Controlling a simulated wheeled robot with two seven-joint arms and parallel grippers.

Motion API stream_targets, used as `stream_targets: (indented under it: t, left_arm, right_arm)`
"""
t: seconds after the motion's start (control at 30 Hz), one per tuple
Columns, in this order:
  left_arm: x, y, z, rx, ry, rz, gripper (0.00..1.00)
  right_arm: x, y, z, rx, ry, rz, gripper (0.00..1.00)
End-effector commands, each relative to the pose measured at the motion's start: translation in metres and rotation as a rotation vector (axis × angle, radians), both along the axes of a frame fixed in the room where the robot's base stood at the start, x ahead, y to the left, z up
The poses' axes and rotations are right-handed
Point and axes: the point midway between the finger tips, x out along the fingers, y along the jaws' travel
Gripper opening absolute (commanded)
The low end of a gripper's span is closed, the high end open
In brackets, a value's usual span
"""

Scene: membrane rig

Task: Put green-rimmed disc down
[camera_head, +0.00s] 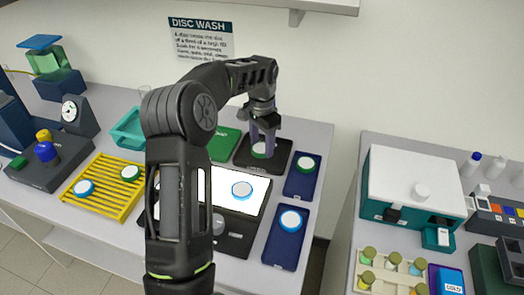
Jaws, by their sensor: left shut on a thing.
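My left gripper (262,143) reaches down over a black square plate (277,165) at the back right of the table. It is shut on a green-rimmed disc (259,152) with a pale face. The disc is at or just above the plate; I cannot tell whether it touches. Another green-rimmed disc (305,163) lies on a dark blue tray (299,187) to the right. A third green-rimmed disc (131,173) is on the yellow slatted rack (106,200) at the left. My right gripper is not in view.
Blue-rimmed discs lie on the rack (84,187), the lit white panel (242,190) and a front blue tray (291,220). A green pad (223,146) is left of the plate. My left arm hides part of the table. A gap separates the right-hand table.

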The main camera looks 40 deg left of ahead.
Motion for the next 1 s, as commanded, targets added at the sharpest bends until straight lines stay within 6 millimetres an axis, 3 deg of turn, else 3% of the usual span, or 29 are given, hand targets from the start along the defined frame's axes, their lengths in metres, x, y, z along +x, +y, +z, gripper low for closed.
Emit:
stream_targets:
  t: [0.27,0.53,0.93,0.97,1.0]
  left_arm:
    - [0.000,0.000,-0.004,-0.001,0.001,0.000,0.14]
    - [0.000,0.000,-0.035,-0.001,0.000,0.000,0.14]
    - [0.000,0.000,-0.042,0.000,-0.001,-0.001,0.14]
    - [0.000,0.000,-0.040,0.000,-0.001,0.000,0.55]
    - [0.000,0.000,-0.040,0.000,-0.001,0.000,0.58]
  right_arm:
    - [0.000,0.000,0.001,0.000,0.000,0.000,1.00]
    - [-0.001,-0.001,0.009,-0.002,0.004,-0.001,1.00]
    - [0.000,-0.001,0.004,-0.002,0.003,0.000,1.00]
    - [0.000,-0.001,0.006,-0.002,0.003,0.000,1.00]
    - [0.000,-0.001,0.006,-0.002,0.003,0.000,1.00]
